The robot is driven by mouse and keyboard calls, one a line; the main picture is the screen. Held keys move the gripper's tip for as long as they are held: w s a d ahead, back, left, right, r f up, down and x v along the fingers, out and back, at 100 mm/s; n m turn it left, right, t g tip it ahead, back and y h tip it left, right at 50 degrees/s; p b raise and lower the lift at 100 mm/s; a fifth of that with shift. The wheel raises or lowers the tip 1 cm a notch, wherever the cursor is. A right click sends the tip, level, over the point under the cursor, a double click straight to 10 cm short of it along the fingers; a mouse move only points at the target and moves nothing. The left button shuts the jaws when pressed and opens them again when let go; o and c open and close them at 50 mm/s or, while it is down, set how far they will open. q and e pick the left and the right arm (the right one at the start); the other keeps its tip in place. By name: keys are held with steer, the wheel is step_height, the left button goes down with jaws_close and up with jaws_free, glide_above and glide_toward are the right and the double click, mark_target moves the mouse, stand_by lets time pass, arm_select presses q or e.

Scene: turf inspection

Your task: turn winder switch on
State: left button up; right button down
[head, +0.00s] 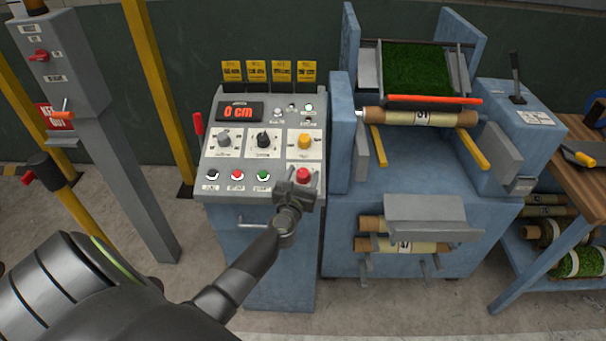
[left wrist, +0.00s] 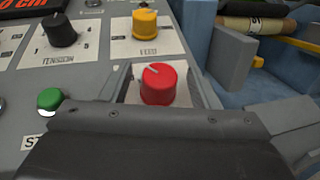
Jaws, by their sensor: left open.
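The grey control panel (head: 212,154) stands ahead with knobs, buttons and a display reading 0 cm. A red rotary knob (head: 303,174) sits at its lower right; the left wrist view shows this knob (left wrist: 158,84) with a white pointer mark tilted up and to the left. My left gripper (head: 294,190) is open at this knob, its fingers on either side. I cannot tell whether they touch it. The knob's label is hidden by my gripper, so I cannot confirm it is the winder switch. My right gripper is out of view.
A yellow FEED knob (head: 304,142), a black TENSION knob (head: 263,140) and a green button (head: 263,175) are close by. The blue machine (head: 340,140) with turf and rolls stands to the right. A grey post (head: 130,170) stands left.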

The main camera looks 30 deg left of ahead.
arm_select(q)
steer(key=shift+w+a, duration=0.15)
steer(key=shift+w, duration=0.2)
steer(key=c, duration=1)
steer(key=shift+o, duration=0.2)
